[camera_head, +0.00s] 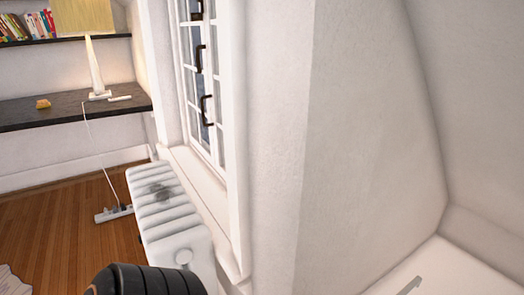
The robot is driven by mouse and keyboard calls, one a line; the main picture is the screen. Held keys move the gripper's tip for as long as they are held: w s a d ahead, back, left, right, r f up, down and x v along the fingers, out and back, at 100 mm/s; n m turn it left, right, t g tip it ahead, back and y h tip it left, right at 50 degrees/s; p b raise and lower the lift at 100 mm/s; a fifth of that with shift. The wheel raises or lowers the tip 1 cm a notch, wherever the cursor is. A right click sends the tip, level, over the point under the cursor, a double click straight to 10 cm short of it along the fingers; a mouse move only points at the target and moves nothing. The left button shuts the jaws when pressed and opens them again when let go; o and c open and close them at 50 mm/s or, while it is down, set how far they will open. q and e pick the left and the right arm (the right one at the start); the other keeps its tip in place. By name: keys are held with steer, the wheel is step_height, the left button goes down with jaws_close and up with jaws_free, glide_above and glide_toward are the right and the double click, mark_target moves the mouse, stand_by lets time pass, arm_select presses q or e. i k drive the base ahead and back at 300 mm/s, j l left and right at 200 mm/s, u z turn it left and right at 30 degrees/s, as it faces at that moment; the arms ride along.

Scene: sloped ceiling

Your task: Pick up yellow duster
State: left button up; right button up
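A small yellow-orange object (43,103), which looks like the yellow duster, lies on the dark desk top (62,112) at the far left. It is left of the lamp's white base and apart from it. It is small in view, so its exact shape is hard to tell. Neither of my grippers is in view. A black ribbed rounded part at the bottom edge may be a part of my own arm.
A lamp (95,70) with a yellowish shade stands on the desk; its cord runs down to a power strip (113,213). A white radiator (170,212) stands under the window (205,80). Wooden floor (70,235) is open before the desk. A sloped wall (370,130) fills the right.

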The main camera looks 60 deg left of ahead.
mark_target(44, 103)
steer(key=u, duration=3.4)
